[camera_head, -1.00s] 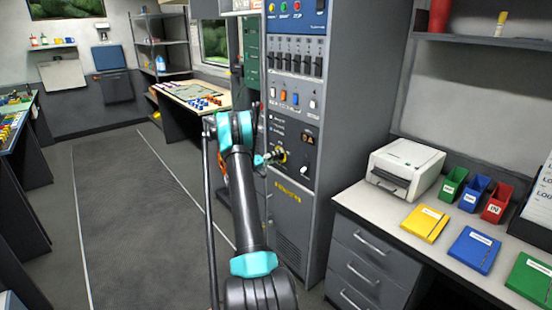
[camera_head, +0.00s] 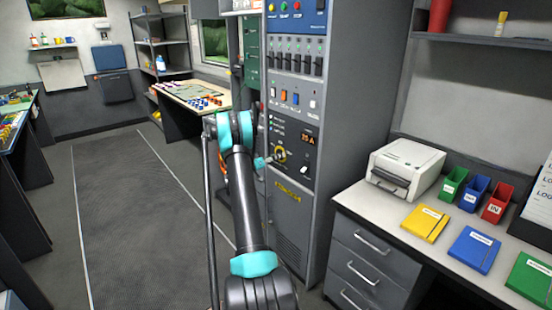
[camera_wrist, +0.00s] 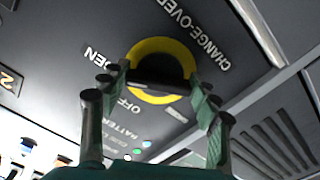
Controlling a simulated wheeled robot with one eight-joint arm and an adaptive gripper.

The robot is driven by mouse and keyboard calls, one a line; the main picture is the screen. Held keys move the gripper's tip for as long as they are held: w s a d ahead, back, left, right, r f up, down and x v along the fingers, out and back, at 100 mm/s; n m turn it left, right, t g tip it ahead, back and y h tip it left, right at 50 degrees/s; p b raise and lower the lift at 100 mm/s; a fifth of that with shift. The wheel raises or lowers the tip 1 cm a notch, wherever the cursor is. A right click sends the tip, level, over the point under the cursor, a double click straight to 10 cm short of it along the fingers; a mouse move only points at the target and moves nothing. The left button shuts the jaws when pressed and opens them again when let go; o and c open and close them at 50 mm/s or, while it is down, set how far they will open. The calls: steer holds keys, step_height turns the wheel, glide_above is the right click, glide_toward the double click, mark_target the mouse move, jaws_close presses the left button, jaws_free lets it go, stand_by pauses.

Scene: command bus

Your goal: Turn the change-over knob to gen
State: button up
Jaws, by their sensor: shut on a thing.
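The change-over knob (camera_wrist: 158,68) is a black bar handle in a yellow ring on the dark panel. In the wrist view the label "GEN" (camera_wrist: 101,57) is at its left, "OFF" (camera_wrist: 125,106) below left and "CHANGE-OVER" above right. The bar lies roughly across the picture, one end on the GEN side; I cannot see its pointer mark. My gripper (camera_wrist: 160,76) has a finger at each end of the bar and is shut on it. In the head view the knob's yellow ring (camera_head: 281,153) shows at the tip of my gripper (camera_head: 267,161).
The grey cabinet (camera_head: 340,150) also bears an orange display (camera_head: 309,138), a white switch (camera_head: 304,169) and a row of breakers (camera_head: 296,64). A counter with a white printer (camera_head: 405,167) and coloured folders stands at the right. The floor at the left is clear.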

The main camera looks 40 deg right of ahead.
stand_by(0.3)
steer(key=o, duration=1.2)
steer(key=shift+c, duration=0.2)
steer(key=a, duration=1.2)
steer(key=shift+s, duration=0.45)
